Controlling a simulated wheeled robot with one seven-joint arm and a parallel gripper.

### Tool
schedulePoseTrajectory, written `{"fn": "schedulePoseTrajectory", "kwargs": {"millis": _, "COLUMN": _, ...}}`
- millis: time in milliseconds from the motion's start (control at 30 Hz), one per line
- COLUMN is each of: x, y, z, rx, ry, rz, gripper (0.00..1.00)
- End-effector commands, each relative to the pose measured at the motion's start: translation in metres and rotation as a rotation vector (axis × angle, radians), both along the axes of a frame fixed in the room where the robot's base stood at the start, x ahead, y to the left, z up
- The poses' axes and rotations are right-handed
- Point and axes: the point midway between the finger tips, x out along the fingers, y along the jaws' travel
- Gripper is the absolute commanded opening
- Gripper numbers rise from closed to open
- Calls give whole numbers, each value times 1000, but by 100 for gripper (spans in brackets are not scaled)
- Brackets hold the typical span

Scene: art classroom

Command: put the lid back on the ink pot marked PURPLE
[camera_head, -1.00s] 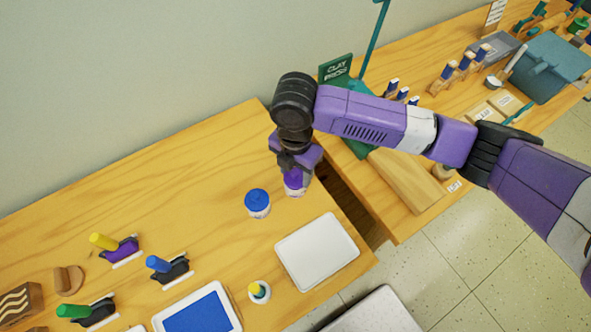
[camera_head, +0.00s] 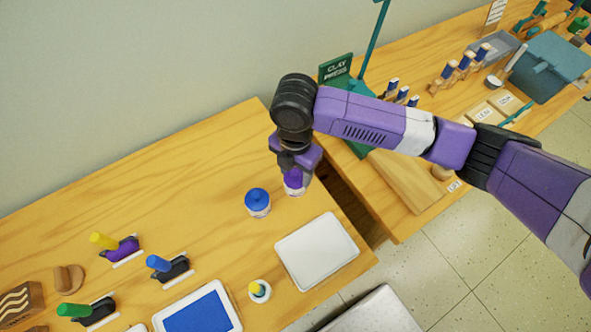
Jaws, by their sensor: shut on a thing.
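My gripper (camera_head: 294,164) points down over the back right part of the near table. It is shut on a purple lid (camera_head: 293,179), whose upper part is partly hidden by the gripper. The lid is at the top of a small white ink pot (camera_head: 295,192) that stands on the table near its right edge. I cannot tell whether the lid is seated or just above the rim. The marking on this pot is too small to read. A second white pot with a blue lid (camera_head: 257,197) stands to the left.
A white tray (camera_head: 317,250) lies in front of the pots. A gap separates this table from the one with the clay press (camera_head: 336,68).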

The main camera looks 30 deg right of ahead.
Motion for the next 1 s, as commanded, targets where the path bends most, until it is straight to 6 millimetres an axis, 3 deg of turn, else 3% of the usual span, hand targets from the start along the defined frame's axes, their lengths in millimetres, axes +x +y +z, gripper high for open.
{"fn": "schedulePoseTrajectory", "kwargs": {"millis": 200, "x": 0, "y": 0, "z": 0, "rx": -1, "ry": 0, "rz": 0, "gripper": 14}}
{"fn": "schedulePoseTrajectory", "kwargs": {"millis": 233, "x": 0, "y": 0, "z": 0, "rx": -1, "ry": 0, "rz": 0, "gripper": 57}}
{"fn": "schedulePoseTrajectory", "kwargs": {"millis": 333, "x": 0, "y": 0, "z": 0, "rx": -1, "ry": 0, "rz": 0, "gripper": 76}}
{"fn": "schedulePoseTrajectory", "kwargs": {"millis": 567, "x": 0, "y": 0, "z": 0, "rx": -1, "ry": 0, "rz": 0, "gripper": 76}}
{"fn": "schedulePoseTrajectory", "kwargs": {"millis": 667, "x": 0, "y": 0, "z": 0, "rx": -1, "ry": 0, "rz": 0, "gripper": 96}}
{"fn": "schedulePoseTrajectory", "kwargs": {"millis": 700, "x": 0, "y": 0, "z": 0, "rx": -1, "ry": 0, "rz": 0, "gripper": 98}}
{"fn": "schedulePoseTrajectory", "kwargs": {"millis": 1000, "x": 0, "y": 0, "z": 0, "rx": -1, "ry": 0, "rz": 0, "gripper": 98}}
